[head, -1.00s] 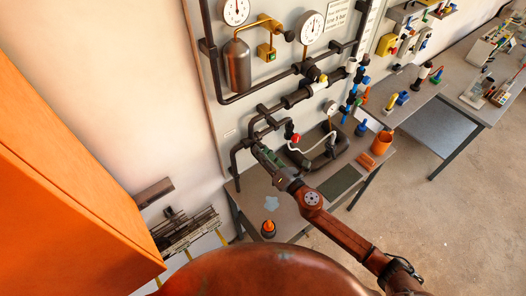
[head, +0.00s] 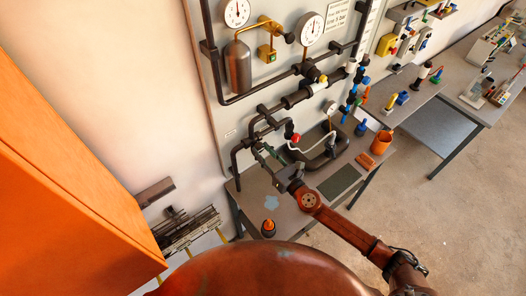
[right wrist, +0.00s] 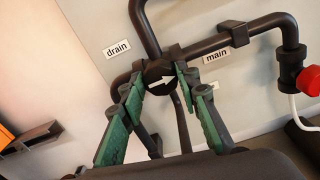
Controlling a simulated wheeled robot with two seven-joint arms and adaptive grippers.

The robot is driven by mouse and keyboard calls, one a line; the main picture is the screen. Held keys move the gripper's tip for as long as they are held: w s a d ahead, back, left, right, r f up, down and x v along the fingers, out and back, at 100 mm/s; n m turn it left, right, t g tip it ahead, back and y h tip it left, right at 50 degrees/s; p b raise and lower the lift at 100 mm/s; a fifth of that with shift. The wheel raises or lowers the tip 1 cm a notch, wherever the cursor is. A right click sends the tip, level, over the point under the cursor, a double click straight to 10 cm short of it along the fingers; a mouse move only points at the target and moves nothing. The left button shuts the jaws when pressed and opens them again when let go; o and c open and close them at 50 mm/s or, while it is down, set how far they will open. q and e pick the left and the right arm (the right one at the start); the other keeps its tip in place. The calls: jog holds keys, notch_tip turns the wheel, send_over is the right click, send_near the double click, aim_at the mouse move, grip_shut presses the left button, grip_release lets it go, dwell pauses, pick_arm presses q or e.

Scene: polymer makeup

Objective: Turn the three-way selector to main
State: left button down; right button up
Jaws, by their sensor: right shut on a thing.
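The three-way selector (right wrist: 160,76) is a round black knob with a white arrow on a dark pipe junction. In the right wrist view its arrow points right and slightly up, towards the side of the "main" label (right wrist: 216,57). The "drain" label (right wrist: 117,48) is at its upper left. My right gripper (right wrist: 164,84) has its green fingers on either side of the knob and is shut on it. In the head view my right gripper (head: 266,155) is at the pipework above the bench, and its fingers hide the knob. My left gripper is not in view.
A red knob (right wrist: 309,81) with a white hose is right of the selector. Dark pipes (head: 242,151) run close around the gripper. The bench (head: 252,187) holds an orange-topped bottle (head: 268,228) and an orange cup (head: 382,142).

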dwell(0.3)
jog(key=o, duration=1.2)
jog(key=shift+c, duration=0.2)
jog(key=shift+s+d, duration=0.1)
jog(key=v, duration=1.1)
jog(key=shift+s+d, duration=0.2)
jog(key=shift+s, duration=0.15)
